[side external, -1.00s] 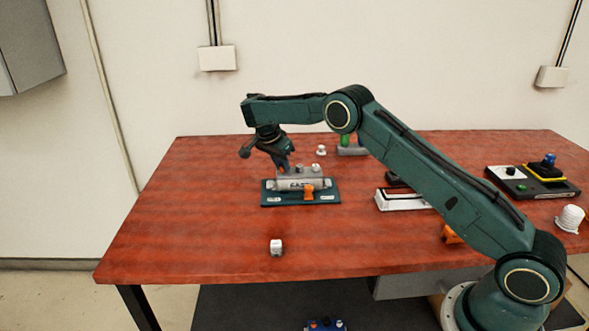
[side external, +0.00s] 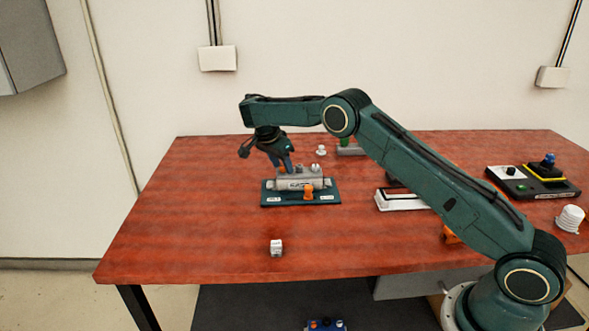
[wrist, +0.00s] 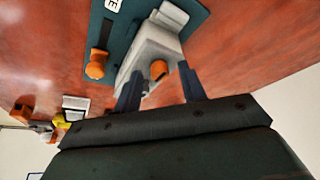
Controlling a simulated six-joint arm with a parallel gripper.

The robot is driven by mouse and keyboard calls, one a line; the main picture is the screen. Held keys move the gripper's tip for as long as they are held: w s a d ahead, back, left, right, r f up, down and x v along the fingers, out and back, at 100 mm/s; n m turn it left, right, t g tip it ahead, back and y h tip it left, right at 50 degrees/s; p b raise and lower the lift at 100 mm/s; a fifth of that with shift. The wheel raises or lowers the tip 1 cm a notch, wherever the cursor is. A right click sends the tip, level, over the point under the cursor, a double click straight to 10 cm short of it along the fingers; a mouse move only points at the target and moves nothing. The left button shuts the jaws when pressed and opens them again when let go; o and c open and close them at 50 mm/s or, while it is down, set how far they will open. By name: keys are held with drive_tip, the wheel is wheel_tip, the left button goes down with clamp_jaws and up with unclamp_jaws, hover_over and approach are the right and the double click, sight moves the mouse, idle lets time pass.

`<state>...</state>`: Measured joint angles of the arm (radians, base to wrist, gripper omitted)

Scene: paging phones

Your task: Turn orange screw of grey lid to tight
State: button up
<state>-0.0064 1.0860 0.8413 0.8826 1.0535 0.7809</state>
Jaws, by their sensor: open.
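The grey lid (side external: 290,184) lies on a dark teal base plate (side external: 270,200) at the left-centre of the red table. In the wrist view the grey lid (wrist: 150,50) has an orange screw (wrist: 158,69) at its near end. My gripper (wrist: 160,80) is open, with one dark finger on each side of that screw. I cannot tell whether the fingers touch it. In the side view my gripper (side external: 283,168) points down at the back of the lid and the screw is hidden. A second orange knob (wrist: 96,65) stands beside the lid; it also shows at the front in the side view (side external: 308,191).
A grey block with a green part (side external: 347,147) and a small white piece (side external: 321,150) lie behind. A white tray (side external: 402,201), a black-and-yellow device (side external: 545,172) and stacked white discs (side external: 570,218) are to the right.

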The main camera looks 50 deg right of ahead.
drive_tip(key=shift+n, duration=0.5)
